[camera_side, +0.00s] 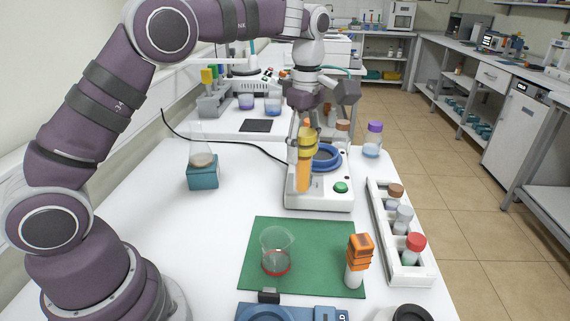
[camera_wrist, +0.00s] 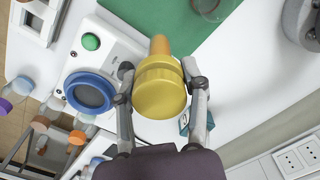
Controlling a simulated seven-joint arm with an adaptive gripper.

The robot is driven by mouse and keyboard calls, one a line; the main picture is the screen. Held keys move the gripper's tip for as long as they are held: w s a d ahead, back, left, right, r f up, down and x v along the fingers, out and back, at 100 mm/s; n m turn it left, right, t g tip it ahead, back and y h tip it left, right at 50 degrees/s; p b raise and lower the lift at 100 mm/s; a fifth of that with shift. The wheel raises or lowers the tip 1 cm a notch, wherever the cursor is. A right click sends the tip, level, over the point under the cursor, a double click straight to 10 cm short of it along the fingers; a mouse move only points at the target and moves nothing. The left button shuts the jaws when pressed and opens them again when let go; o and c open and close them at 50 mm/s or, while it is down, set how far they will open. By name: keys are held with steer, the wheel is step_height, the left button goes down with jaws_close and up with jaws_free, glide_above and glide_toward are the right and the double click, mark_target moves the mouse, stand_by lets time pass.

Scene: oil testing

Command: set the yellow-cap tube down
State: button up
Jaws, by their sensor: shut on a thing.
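The yellow-cap tube (camera_side: 303,176) has a ribbed yellow cap and an orange body. It hangs roughly upright in my gripper (camera_side: 306,128), in front of the white device (camera_side: 318,200) in the side view. In the wrist view my gripper (camera_wrist: 159,82) is shut on the yellow cap (camera_wrist: 160,92), one finger on each side. Most of the tube body is hidden under the cap there; its orange end shows beyond. The tube appears beside the device's blue ring (camera_wrist: 90,92), over or near the device's edge. I cannot tell whether its bottom touches anything.
A green mat (camera_side: 258,232) holds a beaker (camera_side: 277,250) and an orange-capped bottle (camera_side: 356,262). A white rack (camera_side: 382,225) with several capped vials stands at the right. A flask on a teal block (camera_side: 203,172) stands left. White table between block and mat is clear.

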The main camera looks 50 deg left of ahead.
steer(key=w+d, duration=0.3)
steer(key=d, duration=0.2)
steer(key=shift+n, duration=0.3)
step_height(320, 180, down, 10)
steer(key=shift+f, duration=0.2)
steer(key=shift+f, duration=0.15)
steer(key=o, duration=1.2)
steer(key=shift+c, duration=0.2)
